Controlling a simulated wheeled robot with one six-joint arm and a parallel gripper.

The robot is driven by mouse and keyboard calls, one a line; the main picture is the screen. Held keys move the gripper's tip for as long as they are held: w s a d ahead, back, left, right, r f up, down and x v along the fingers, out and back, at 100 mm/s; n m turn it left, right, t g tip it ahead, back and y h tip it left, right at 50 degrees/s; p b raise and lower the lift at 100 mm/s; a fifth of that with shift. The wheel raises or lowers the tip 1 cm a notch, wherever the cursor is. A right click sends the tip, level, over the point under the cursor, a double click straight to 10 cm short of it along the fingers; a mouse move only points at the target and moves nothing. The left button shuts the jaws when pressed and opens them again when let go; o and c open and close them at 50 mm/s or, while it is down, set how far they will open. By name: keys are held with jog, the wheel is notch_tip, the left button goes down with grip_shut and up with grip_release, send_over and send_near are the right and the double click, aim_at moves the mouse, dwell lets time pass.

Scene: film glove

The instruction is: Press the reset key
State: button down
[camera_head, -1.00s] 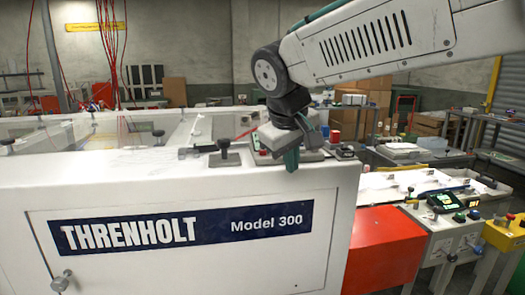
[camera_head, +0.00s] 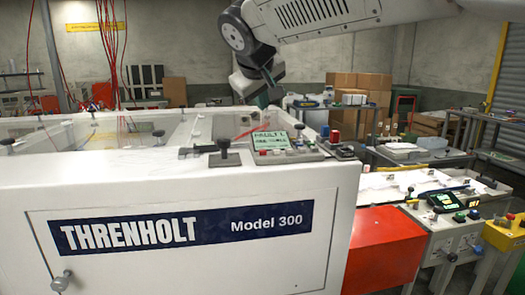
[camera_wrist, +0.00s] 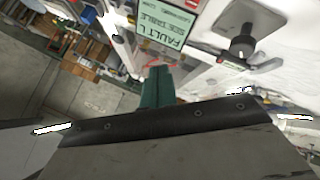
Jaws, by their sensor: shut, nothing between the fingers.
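A control panel (camera_head: 312,153) sits on top of the white machine. Its lit greenish display (camera_head: 270,140) reads "FAULT L" with smaller text below; it also shows upside down in the wrist view (camera_wrist: 163,27). A row of small red and pale keys (camera_head: 275,152) lies along the panel's front, below the display. I cannot read which one is the reset key. My gripper (camera_head: 262,100), with green fingers, is shut and empty. It is raised above and behind the panel, touching nothing. In the wrist view its fingers (camera_wrist: 157,73) point toward the display.
The white machine front (camera_head: 190,265) carries a blue name plate. A red box (camera_head: 385,245) and another control box (camera_head: 445,225) are to the right.

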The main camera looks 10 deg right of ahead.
send_over(262, 157)
jog(key=shift+f, duration=4.3)
jog(key=shift+f, duration=0.1)
jog(key=shift+f, duration=0.3)
jog(key=shift+f, duration=0.45)
jog(key=shift+r, duration=0.9)
notch_tip(262, 157, up, 5)
